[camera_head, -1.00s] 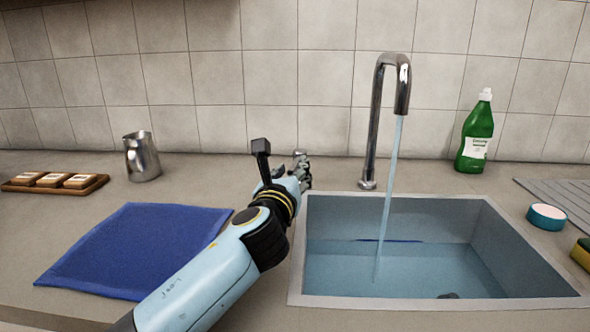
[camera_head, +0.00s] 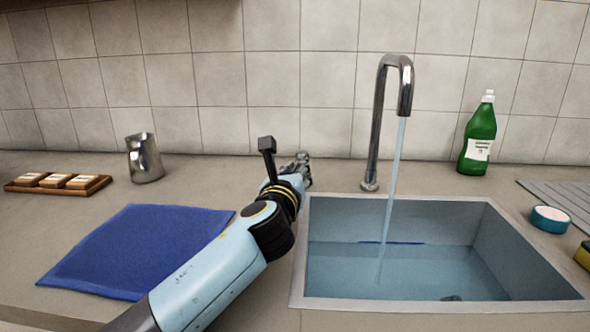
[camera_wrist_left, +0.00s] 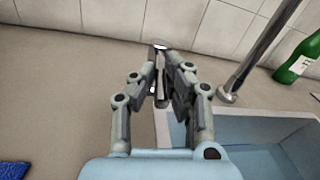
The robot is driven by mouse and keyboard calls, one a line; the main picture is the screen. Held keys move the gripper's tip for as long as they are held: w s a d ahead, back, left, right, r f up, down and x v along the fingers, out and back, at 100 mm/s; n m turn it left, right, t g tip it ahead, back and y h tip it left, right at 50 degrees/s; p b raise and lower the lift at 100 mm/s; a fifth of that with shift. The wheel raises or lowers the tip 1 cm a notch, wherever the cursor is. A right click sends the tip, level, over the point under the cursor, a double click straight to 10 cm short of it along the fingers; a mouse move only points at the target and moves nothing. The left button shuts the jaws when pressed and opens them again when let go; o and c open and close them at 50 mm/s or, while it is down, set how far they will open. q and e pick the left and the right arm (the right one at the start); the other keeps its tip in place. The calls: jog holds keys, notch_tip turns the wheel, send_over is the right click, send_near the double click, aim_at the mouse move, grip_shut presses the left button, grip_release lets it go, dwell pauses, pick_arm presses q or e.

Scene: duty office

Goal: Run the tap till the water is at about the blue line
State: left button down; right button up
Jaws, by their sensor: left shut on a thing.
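The chrome tap (camera_head: 375,130) stands behind the sink (camera_head: 300,290), and a thin stream of water (camera_head: 391,190) falls from its spout into the basin. Water (camera_head: 340,270) covers the basin floor. The dark blue line (camera_head: 406,243) shows on the back wall right at the water's edge. My left gripper (camera_head: 303,160) is at the sink's back left corner. In the left wrist view its fingers (camera_wrist_left: 160,75) are closed around a small metal tap handle (camera_wrist_left: 160,45), mostly hidden by them. My right gripper is not in view.
A green bottle (camera_head: 478,140) stands right of the tap. A blue-rimmed tub (camera_head: 549,219) and a sponge (camera_head: 584,254) are right of the sink. A blue cloth (camera_head: 130,250), a metal jug (camera_head: 144,160) and a wooden tray (camera_head: 95,187) lie to the left.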

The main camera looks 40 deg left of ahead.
pick_arm(q)
jog(key=shift+w+d+n+g+y+b, duration=0.3)
jog(key=shift+d+n+g+y+b, duration=0.35)
jog(key=shift+y, duration=0.35)
jog(key=shift+a, duration=0.2)
jog(key=shift+r, duration=0.1)
jog(key=c, duration=1.4)
grip_release()
jog(key=shift+d, duration=0.2)
jog(key=shift+a+r, duration=0.1)
jog(key=shift+r, duration=0.3)
notch_tip(320, 180, up, 9)
jog(key=shift+r, duration=0.1)
